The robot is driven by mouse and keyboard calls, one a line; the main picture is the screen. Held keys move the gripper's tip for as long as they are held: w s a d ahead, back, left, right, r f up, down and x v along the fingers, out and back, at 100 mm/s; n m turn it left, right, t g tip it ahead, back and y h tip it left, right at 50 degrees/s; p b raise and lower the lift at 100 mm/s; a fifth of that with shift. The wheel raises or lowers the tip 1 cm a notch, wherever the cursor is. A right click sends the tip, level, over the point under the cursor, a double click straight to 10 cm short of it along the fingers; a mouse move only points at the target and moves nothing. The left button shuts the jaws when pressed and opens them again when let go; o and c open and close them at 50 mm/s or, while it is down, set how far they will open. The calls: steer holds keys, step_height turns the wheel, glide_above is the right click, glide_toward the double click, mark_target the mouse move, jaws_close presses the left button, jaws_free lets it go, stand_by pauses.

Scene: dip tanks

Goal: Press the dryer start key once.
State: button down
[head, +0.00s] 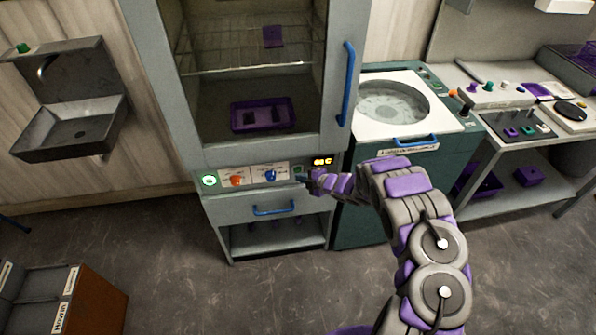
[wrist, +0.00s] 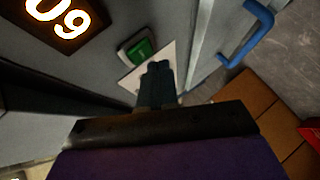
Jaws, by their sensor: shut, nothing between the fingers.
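The drying cabinet (head: 338,100) has a control panel (head: 222,177) below its glass door. A small green key (head: 297,169) sits near the panel's right end; it also shows in the wrist view (wrist: 141,50), in a dark frame above a white label. I cannot read which key is marked start. My gripper (head: 302,179) is shut and empty in front of the panel's right end. In the wrist view its fingertips (wrist: 157,66) appear just below and right of the green key. I see no clear contact with it.
A lit display (head: 322,161) is beside the key. A round green-ringed button (head: 208,181), an orange knob (head: 237,181) and a blue knob (head: 270,175) lie left. A blue drawer handle (head: 274,210) is below. A green tank (head: 365,195) stands right.

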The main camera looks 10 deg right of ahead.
steer(key=shift+w, duration=0.1)
steer(key=shift+w+b, duration=0.3)
steer(key=shift+b, duration=0.05)
steer(key=shift+w, duration=0.4)
stand_by(0.7)
steer(key=shift+s, duration=0.1)
steer(key=shift+s+b, duration=0.45)
steer(key=shift+s, duration=0.25)
